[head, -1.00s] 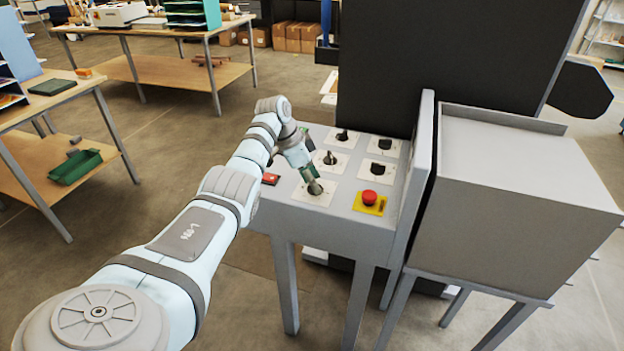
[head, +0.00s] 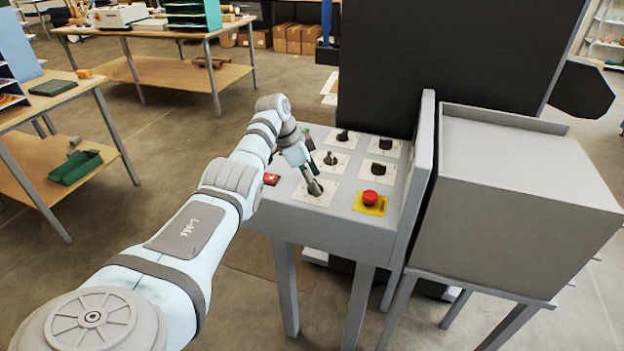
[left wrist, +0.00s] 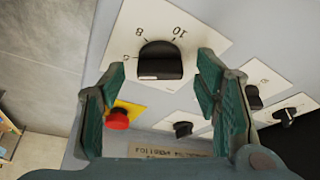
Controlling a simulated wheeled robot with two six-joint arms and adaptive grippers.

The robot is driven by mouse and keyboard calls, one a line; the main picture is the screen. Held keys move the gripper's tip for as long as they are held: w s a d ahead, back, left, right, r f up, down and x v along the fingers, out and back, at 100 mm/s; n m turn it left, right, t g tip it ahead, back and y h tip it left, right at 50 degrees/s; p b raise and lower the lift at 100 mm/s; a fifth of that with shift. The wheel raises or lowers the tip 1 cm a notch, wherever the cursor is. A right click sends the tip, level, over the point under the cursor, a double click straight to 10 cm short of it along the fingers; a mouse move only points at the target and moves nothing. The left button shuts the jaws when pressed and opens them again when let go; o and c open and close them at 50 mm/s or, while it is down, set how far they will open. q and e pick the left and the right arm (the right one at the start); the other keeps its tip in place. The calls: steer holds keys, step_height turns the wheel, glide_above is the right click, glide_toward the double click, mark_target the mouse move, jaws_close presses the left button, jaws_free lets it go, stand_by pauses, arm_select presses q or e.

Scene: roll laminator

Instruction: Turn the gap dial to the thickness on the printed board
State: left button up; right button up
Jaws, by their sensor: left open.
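The dial (left wrist: 160,64) is a dark knob with a pale mark on its end, on a white plate (left wrist: 200,20) printed with numbers including 8 and 10. My left gripper (left wrist: 162,70) is open; its green fingers stand on either side of the knob in the left wrist view, and I cannot tell whether they touch it. In the head view my left gripper (head: 314,182) is over the near plate (head: 323,199) of the grey control panel and partly hides its knob. I cannot identify the printed board with the thickness. My right gripper is not in view.
A red stop button (head: 370,197) on a yellow plate is right of the gripper. Several other dark knobs (head: 331,158) are on white plates behind it. A grey wall (head: 421,175) and large grey box (head: 520,200) stand right of the panel. A small red item (head: 271,179) is left.

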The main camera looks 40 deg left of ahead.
arm_select(q)
steer(key=v, duration=1.2)
steer(key=shift+a, duration=0.1)
